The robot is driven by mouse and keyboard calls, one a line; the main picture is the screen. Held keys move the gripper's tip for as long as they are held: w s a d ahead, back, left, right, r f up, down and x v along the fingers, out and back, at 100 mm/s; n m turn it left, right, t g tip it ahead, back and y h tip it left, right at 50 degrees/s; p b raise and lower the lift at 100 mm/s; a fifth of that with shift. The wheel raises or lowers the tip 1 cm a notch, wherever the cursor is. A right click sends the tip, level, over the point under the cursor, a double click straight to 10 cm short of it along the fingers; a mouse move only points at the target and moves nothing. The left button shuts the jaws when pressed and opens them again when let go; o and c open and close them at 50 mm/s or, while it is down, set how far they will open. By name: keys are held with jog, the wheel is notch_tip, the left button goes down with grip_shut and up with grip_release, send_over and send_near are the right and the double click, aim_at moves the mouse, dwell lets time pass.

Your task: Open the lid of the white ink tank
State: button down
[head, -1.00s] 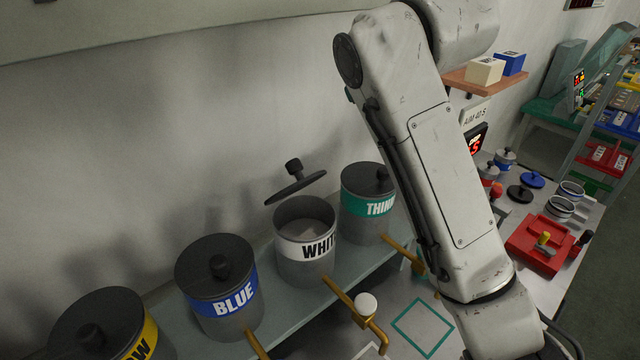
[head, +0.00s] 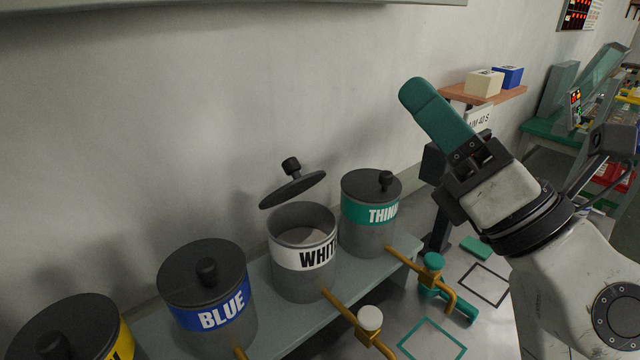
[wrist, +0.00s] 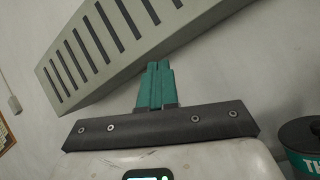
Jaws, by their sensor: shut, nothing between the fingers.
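The white ink tank (head: 303,279) stands on a shelf between the blue and thinner tanks in the head view. Its dark lid (head: 292,188) with a black knob is raised and tilted above the open rim, apart from it on the visible side. A hinge or support for the lid cannot be made out. Light grey ink shows inside the tank. My gripper (head: 424,92) has green fingers and is up to the right, above the thinner tank and clear of the white tank's lid. In the wrist view my gripper (wrist: 156,68) is shut and empty, facing the wall.
The blue tank (head: 222,317), yellow tank (head: 118,335) and thinner tank (head: 369,212) have lids on. Brass taps stick out in front of the shelf (head: 340,300). A small wooden shelf (head: 455,92) with two boxes hangs behind my gripper. A slotted grey panel (wrist: 90,45) shows in the wrist view.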

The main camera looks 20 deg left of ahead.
notch_tip(320, 180, down, 10)
jog(key=a+n+g+h, duration=0.2)
jog(key=n+h, duration=0.1)
jog(key=h, duration=0.1)
jog(key=n+g+h+p, duration=0.1)
jog(key=h, duration=0.2)
send_near(303, 182)
notch_tip(303, 182, down, 3)
jog(key=w+a, duration=0.1)
jog(key=a, duration=0.2)
jog(key=shift+w+a+r+p, duration=0.3)
jog(key=shift+r, duration=0.2)
jog(key=shift+w+a+r+p, duration=0.25)
jog(key=shift+w+r, duration=0.05)
jog(key=shift+r, duration=0.15)
jog(key=shift+w+a+r, duration=0.25)
jog(key=shift+a+r, duration=0.05)
jog(key=shift+a, duration=0.1)
